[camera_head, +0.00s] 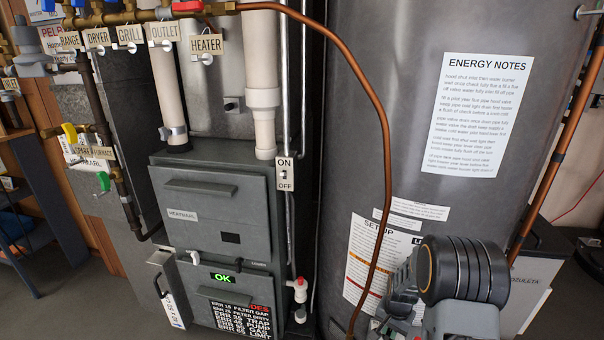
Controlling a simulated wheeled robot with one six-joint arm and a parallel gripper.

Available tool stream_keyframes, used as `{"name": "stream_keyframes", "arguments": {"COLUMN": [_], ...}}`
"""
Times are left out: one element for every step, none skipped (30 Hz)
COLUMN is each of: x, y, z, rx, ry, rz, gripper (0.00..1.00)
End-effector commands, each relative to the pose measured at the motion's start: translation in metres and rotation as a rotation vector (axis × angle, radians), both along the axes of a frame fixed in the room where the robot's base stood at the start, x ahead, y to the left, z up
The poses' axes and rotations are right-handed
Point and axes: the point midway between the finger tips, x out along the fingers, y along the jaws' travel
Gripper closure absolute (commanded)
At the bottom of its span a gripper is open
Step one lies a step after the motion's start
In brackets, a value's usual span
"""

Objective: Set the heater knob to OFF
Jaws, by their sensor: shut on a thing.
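No knob marked as the heater knob with an OFF position can be made out in the head view. A tag reading HEATER (207,44) hangs from the brass gas pipe, close to a red handle (188,6) at the top edge. The tall grey water heater tank (400,110) fills the right half; its lower part is hidden by my arm and the frame edge. My dark arm joints show at the bottom right in front of the tank. My gripper is not visible, so what it touches cannot be seen.
The grey furnace (225,215) stands left of the tank, with a lit OK display (222,277). An ON/OFF switch (285,174) is on its right side. A copper pipe (384,150) curves down in front of the tank. A red-handled white valve (299,292) stands between furnace and tank.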

Motion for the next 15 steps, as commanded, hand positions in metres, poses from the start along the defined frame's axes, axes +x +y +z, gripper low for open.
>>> {"name": "stream_keyframes", "arguments": {"x": [-0.0003,-0.0003,-0.0003,-0.0003,-0.0003,-0.0004,-0.0004,-0.0004,-0.0004,-0.0004,-0.0004,-0.0005,-0.0004,-0.0005,-0.0005], "y": [-0.0002,-0.0002,-0.0002,-0.0002,-0.0003,-0.0002,-0.0002,-0.0002,-0.0002,-0.0002,-0.0002,-0.0003,-0.0002,-0.0003,-0.0003], "z": [-0.0003,-0.0003,-0.0003,-0.0003,-0.0002,0.0000,0.0001,0.0002,0.0003,0.0004,0.0004,0.0003,0.0003,0.0003,0.0002], "rx": [0.000,-0.001,-0.001,0.000,0.000,0.000,0.000,0.000,0.000,0.000,0.000,0.000,0.000,0.000,0.000], "ry": [0.001,0.001,0.001,0.001,0.001,0.001,0.001,0.001,0.001,0.001,0.001,0.001,0.001,0.001,0.001], "rz": [-0.001,-0.001,-0.001,0.000,0.007,0.029,0.054,0.086,0.137,0.174,0.211,0.258,0.289,0.316,0.347], "gripper": [1.00,1.00,1.00,1.00,1.00,1.00,1.00,1.00,1.00,1.00,1.00,1.00,1.00,1.00,1.00]}}
